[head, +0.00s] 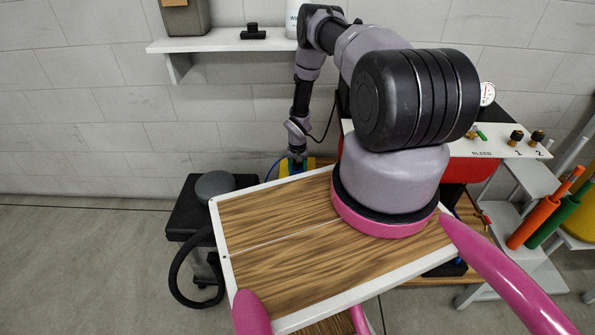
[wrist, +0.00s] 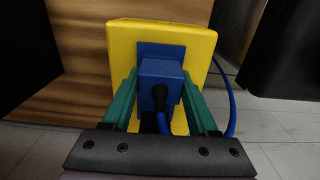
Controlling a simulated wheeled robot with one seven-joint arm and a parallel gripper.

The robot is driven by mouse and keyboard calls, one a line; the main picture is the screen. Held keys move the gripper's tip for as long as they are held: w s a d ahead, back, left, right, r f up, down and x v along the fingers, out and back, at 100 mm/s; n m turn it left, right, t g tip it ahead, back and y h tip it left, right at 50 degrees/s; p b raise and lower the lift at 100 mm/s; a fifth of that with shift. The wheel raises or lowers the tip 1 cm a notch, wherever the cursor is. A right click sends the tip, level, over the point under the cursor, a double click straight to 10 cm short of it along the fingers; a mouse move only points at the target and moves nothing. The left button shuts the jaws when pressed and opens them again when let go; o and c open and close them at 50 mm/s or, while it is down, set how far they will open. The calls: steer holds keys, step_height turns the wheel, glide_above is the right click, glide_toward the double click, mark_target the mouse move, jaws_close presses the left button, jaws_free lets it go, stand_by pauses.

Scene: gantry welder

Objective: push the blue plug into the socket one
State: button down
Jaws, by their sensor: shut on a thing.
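No number shows on the socket. In the head view my gripper (head: 296,156) is small, low by the yellow box (head: 312,162), partly behind the wooden top.
A blue cable (wrist: 231,105) loops down right of the yellow box. A white-edged wooden top (head: 270,215) fills the head view's middle. A white panel (head: 500,146) marked BLEED, 1 and 2 is at right. A wall shelf (head: 225,44) is above.

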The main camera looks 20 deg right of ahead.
steer(key=shift+c, duration=0.4)
jaws_free()
step_height(320, 180, up, 11)
steer(key=shift+f, duration=0.15)
steer(key=shift+s, duration=0.15)
